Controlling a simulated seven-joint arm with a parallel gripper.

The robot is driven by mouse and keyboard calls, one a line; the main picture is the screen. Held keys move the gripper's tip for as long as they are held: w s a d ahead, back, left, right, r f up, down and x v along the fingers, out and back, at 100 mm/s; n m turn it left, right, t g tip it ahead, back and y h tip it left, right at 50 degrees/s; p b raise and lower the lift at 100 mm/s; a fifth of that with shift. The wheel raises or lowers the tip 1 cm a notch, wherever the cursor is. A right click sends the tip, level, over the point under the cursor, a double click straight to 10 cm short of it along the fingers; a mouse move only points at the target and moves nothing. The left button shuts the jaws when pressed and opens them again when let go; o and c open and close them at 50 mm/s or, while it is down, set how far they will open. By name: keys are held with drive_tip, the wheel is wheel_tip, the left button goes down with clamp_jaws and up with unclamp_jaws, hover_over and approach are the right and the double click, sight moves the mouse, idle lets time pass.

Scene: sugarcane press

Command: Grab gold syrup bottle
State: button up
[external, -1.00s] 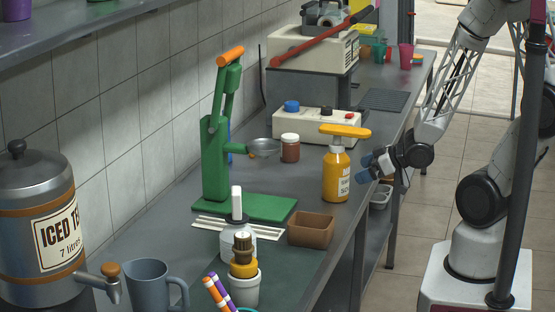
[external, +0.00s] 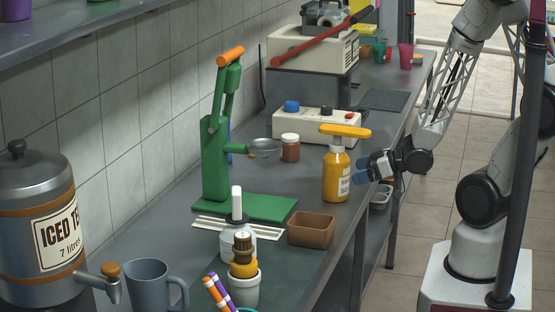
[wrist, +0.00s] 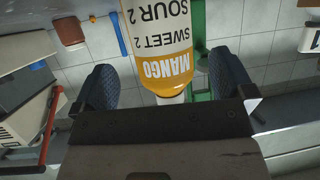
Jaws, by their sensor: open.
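The gold syrup bottle (external: 337,178) stands upright near the right edge of the counter, with an orange-yellow pump top. My gripper (external: 361,170) is open just to its right, level with the bottle's upper body, its fingers pointing at it. In the wrist view the picture is upside down, and the bottle (wrist: 162,45) with its "MANGO" label shows ahead between the two spread fingers of my gripper (wrist: 162,66). The fingers do not visibly touch it. The exact gap is hard to tell.
A green press (external: 216,160) is to the left, and a brown tray (external: 311,230) in front. The counter's edge runs close to the bottle's right.

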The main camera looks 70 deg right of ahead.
sight(338, 145)
drive_tip(key=shift+w+a+f, duration=0.1)
drive_tip(key=shift+w+f, duration=0.1)
drive_tip(key=shift+w, duration=0.25)
drive_tip(key=shift+w, duration=0.15)
drive_tip(key=shift+x, duration=2.5)
drive_tip(key=c, duration=1.5)
drive_tip(key=shift+r, duration=0.1)
drive_tip(key=shift+c, duration=0.2)
drive_tip(key=shift+r, duration=0.15)
drive_tip(key=shift+r, duration=4.85)
